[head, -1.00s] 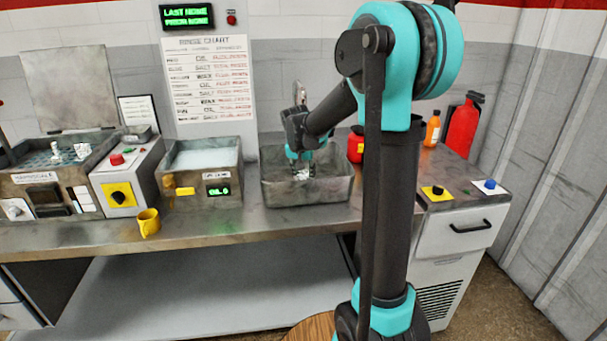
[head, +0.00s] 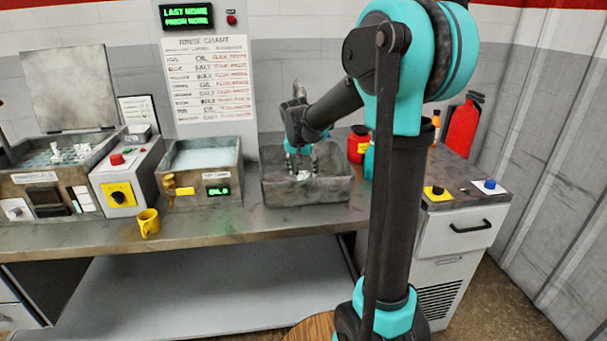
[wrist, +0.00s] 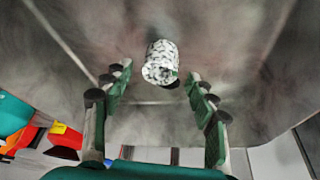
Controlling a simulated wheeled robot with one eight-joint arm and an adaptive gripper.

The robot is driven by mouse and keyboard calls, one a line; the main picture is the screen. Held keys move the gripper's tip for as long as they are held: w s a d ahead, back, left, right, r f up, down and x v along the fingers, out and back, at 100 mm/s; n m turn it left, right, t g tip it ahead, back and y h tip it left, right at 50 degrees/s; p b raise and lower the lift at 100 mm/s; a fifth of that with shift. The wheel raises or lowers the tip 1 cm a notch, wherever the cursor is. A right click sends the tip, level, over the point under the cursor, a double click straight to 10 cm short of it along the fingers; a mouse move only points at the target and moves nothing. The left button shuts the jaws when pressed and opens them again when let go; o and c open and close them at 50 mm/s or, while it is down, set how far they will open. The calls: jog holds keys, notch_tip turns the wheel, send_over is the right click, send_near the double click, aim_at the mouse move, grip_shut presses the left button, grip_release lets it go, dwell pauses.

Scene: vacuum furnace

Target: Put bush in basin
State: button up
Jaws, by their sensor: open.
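The bush (wrist: 160,62), a small white cylinder with dark speckles, is inside the grey metal basin (head: 285,191). In the wrist view it appears to lie on the basin (wrist: 110,25) floor, with a dark shadow beside it. In the head view the bush (head: 303,175) shows small and pale below the fingers. My gripper (head: 301,165) is over the basin with its fingers spread. In the wrist view my gripper (wrist: 160,92) is open and empty, and the bush is apart from both fingertips, beyond the gap between them.
The basin walls surround the fingers. A red container (head: 357,145) is close on the right. The bench front is mostly clear.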

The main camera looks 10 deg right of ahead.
jog(key=v, duration=0.9)
jog(key=shift+r, duration=0.35)
jog(key=shift+s, duration=0.2)
